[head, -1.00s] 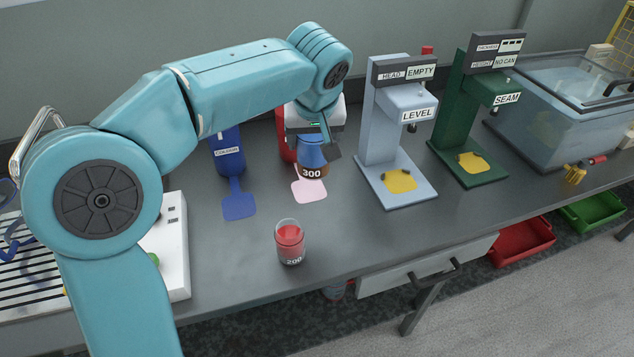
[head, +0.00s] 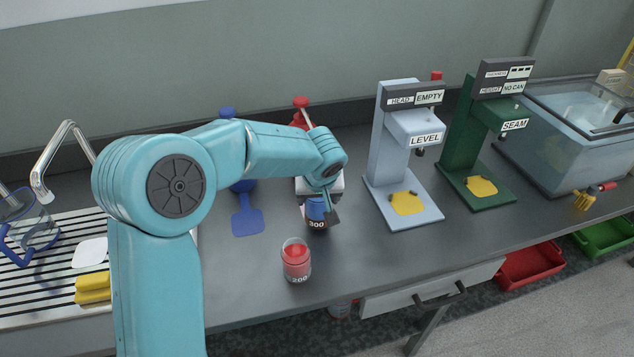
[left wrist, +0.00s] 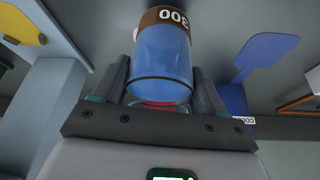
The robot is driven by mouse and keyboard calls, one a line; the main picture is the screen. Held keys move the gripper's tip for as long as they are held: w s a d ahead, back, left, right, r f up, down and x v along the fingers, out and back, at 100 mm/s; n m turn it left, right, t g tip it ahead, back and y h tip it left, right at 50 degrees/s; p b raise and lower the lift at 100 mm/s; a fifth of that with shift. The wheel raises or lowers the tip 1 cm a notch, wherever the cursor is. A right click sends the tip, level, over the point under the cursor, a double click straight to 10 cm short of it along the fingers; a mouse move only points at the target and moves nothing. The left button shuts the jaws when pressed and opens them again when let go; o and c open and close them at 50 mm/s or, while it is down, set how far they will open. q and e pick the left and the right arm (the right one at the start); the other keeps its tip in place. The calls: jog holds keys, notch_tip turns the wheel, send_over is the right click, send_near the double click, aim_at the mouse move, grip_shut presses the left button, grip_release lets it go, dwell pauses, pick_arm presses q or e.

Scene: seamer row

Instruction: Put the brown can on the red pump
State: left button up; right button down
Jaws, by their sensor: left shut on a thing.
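The can (head: 316,224) marked 300 has a brown band and a blue part; both show in the left wrist view (left wrist: 165,22). My left gripper (head: 318,208) is shut on its blue part, with one finger on each side in the left wrist view (left wrist: 160,78). The red pump (head: 301,106) stands behind my forearm, its red top showing and much of its body hidden. The can is at the pump's front and covers its pale pink pad. I cannot tell whether the can touches the pad. My right gripper is not in view.
A clear container with red contents (head: 296,262), marked 200, stands in front of the can. A blue pump with a blue pad (head: 248,221) is to the left. The grey LEVEL stand (head: 384,150) and green SEAM stand (head: 458,150) are to the right.

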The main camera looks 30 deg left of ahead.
pick_arm(q)
jog(key=shift+w+a, duration=0.55)
jog(key=shift+w, duration=0.25)
jog(key=w+a+p, duration=0.1)
jog(key=w+a+f, duration=0.1)
jog(key=shift+w+a+f+p, duration=0.1)
jog(key=shift+w+a+p, duration=0.05)
jog(key=shift+w+p, duration=0.25)
jog(key=shift+s, duration=0.15)
jog(key=shift+f, duration=0.1)
jog(key=o, duration=0.9)
jog(key=shift+f, duration=0.1)
jog(key=o, duration=0.4)
